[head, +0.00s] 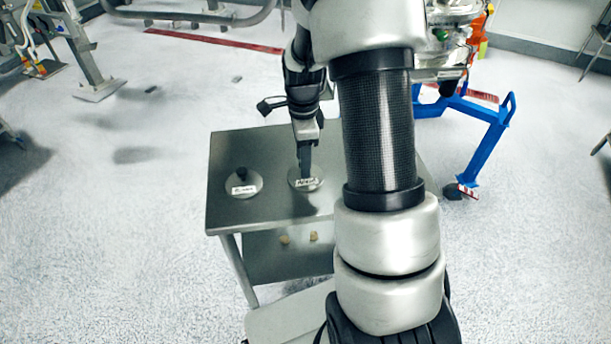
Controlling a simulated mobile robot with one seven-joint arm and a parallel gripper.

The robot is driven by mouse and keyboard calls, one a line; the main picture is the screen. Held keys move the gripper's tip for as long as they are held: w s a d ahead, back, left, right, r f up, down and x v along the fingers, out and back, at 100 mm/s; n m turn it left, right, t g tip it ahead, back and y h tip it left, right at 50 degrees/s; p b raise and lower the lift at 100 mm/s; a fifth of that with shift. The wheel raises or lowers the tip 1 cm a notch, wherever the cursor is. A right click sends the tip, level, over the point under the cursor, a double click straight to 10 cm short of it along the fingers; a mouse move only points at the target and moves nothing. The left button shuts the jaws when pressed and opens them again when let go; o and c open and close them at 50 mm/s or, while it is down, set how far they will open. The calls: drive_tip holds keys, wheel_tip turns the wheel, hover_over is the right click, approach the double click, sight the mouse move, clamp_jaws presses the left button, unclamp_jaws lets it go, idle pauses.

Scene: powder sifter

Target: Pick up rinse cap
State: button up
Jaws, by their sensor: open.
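Two round grey caps with white labels lie on the metal table (225,212). The left cap (254,182) has a dark knob standing up on it. The right cap (317,184) is partly covered by my gripper. The lettering on both labels is too small to read surely, so I cannot tell which is the rinse cap. My gripper (304,172) points down at the right cap, with its fingers at the place where a knob would be. It is open. The fingers hide that spot, and I cannot tell whether they touch the cap.
A lower shelf (270,262) holds two small tan pieces (299,238). A blue metal frame (484,150) stands to the right of the table. My arm hides the table's right part. The tabletop around the left cap is clear.

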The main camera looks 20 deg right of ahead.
clamp_jaws()
drive_tip(key=shift+r, duration=0.1)
